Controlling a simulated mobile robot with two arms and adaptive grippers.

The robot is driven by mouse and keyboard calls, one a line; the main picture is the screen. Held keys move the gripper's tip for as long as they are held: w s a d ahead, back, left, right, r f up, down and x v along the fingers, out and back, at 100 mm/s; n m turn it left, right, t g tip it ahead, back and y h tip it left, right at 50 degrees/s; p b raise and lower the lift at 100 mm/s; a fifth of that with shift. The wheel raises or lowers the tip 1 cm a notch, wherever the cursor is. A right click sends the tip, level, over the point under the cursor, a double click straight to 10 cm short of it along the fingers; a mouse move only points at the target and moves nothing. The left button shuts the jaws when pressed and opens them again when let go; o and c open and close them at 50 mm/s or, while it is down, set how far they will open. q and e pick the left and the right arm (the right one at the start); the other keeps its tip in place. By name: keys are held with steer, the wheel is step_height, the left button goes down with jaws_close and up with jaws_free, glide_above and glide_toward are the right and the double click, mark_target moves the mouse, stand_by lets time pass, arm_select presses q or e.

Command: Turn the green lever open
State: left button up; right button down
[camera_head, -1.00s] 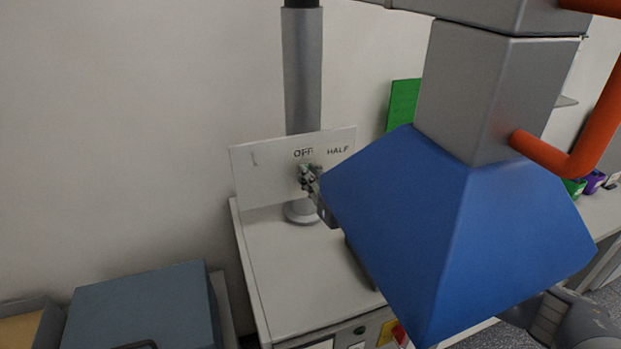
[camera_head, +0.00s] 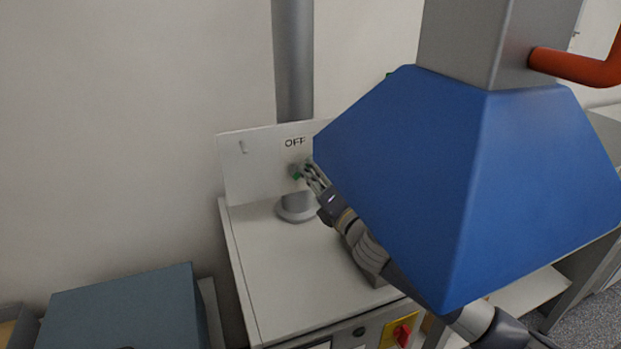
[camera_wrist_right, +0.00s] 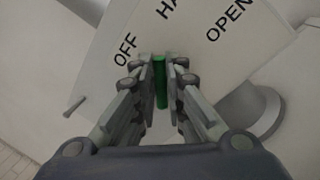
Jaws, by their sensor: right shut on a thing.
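The green lever (camera_wrist_right: 160,82) shows in the right wrist view between the fingers of my right gripper (camera_wrist_right: 157,75). The fingers are closed around it, and its tip lies just below the OFF and HALF labels. A panel (camera_wrist_right: 192,38) behind it is marked OFF, HALF and OPEN. In the head view, my right gripper (camera_head: 306,174) is at the panel (camera_head: 250,165) below OFF. Only a small green bit of the lever (camera_head: 296,175) shows there. My left gripper is not in view.
A blue hood (camera_head: 420,190) with a grey duct hides the panel's right part and some of my right arm. A white cabinet (camera_head: 285,275) stands under the panel, with a red switch (camera_head: 403,335) on its front. A blue-grey box (camera_head: 125,305) is at the lower left.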

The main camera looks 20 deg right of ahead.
steer(key=m+b, duration=0.1)
steer(key=m, duration=0.1)
steer(key=f+m+b, duration=0.1)
steer(key=m, duration=0.1)
steer(key=shift+d+f+h, duration=0.2)
steer(key=shift+h, duration=0.2)
steer(key=shift+f+m+t+h+b, duration=0.15)
steer(key=shift+f+m+h+b, duration=0.15)
steer(key=shift+m, duration=1.05)
steer(key=shift+f+m+t+h+b, duration=0.15)
steer(key=shift+m+h+b, duration=0.25)
steer(key=shift+m, duration=0.95)
steer(key=c, duration=1.7)
jaws_free()
steer(key=shift+o, duration=0.2)
steer(key=shift+s, duration=0.1)
steer(key=s+f, duration=0.2)
steer(key=s, duration=0.9)
steer(key=shift+s+d+f, duration=0.15)
steer(key=shift+s+d, duration=0.05)
steer(key=shift+s, duration=0.1)
